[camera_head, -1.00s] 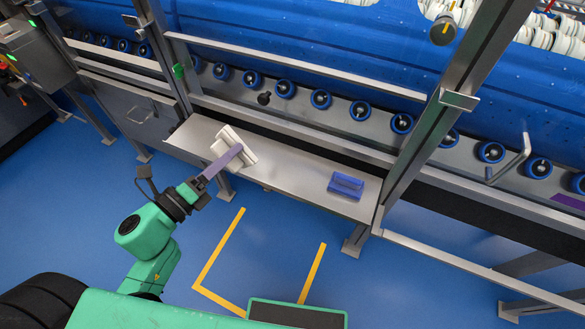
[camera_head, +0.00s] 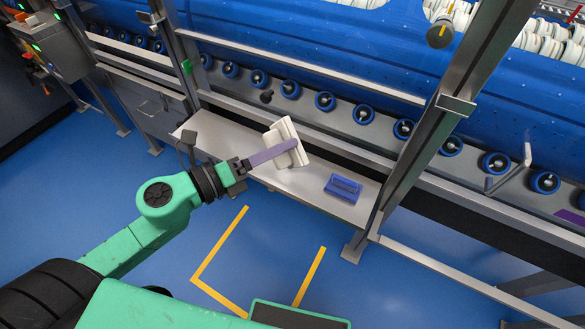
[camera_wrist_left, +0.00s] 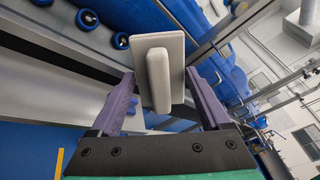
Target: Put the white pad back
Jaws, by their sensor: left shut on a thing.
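The white pad (camera_head: 281,131) is a pale block with a raised grip bar on a flat plate. It is held tilted over the metal shelf (camera_head: 225,134), left of the blue pad. My left gripper (camera_head: 284,149) has purple fingers and is shut on the white pad. In the left wrist view the white pad (camera_wrist_left: 174,52) sits at the far end of the two fingers, its grip bar toward the camera. Whether the pad touches the shelf is hard to tell. My right gripper is not in view.
A blue pad (camera_head: 343,187) lies on the right part of the shelf. A steel post (camera_head: 420,140) rises at the shelf's right end. A row of blue rollers (camera_head: 325,101) runs behind. Yellow floor lines (camera_head: 222,243) mark the blue floor in front.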

